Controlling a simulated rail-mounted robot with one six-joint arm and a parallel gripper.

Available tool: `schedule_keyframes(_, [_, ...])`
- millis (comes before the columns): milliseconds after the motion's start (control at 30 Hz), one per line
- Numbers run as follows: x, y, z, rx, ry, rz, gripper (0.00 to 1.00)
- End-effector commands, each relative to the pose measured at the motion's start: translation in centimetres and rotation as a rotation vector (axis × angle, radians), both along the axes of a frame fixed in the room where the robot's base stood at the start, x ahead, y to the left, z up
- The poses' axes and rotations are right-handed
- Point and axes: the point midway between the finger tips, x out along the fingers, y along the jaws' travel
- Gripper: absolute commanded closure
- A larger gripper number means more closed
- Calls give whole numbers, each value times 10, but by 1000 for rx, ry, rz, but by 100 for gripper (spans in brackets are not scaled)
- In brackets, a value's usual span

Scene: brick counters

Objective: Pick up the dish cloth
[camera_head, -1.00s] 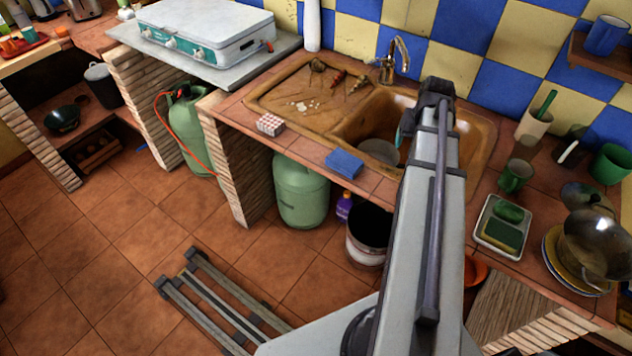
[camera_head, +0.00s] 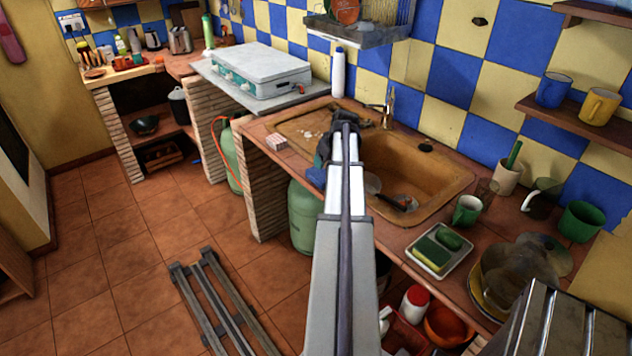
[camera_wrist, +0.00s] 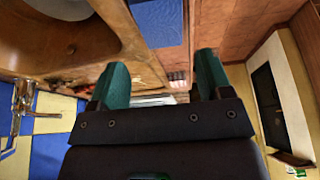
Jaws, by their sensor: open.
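The dish cloth (camera_head: 316,177) is a folded blue cloth on the front edge of the tiled counter, left of the sink; my arm hides part of it in the head view. In the wrist view the dish cloth (camera_wrist: 158,22) lies at the top centre, beyond the fingertips and apart from them. My gripper (camera_wrist: 163,80) shows two teal fingers spread apart, with nothing between them. In the head view my arm reaches out to the counter by the cloth, and its own links largely hide the fingers.
A brown sink (camera_head: 420,165) is right of my arm, with a tap (camera_head: 388,105) behind it. A red-and-white box (camera_head: 276,142) stands left of the cloth. A green gas bottle (camera_head: 301,215) stands below the counter.

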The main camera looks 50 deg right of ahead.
Motion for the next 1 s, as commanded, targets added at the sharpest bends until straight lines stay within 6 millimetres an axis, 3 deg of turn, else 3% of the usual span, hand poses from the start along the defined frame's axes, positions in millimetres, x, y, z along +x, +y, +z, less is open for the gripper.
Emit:
schedule_keyframes(33, [5, -2, -22, 0, 0, 0, 28])
schedule_keyframes(100, [10, -4, -36, 0, 0, -1, 28])
schedule_keyframes(367, [16, -6, -45, 1, 1, -2, 28])
schedule_keyframes(600, [32, -11, -89, 2, 1, -1, 28])
schedule_keyframes(867, [34, -12, -86, 1, 1, -2, 29])
schedule_keyframes(1000, [34, -11, -86, 1, 1, -2, 42])
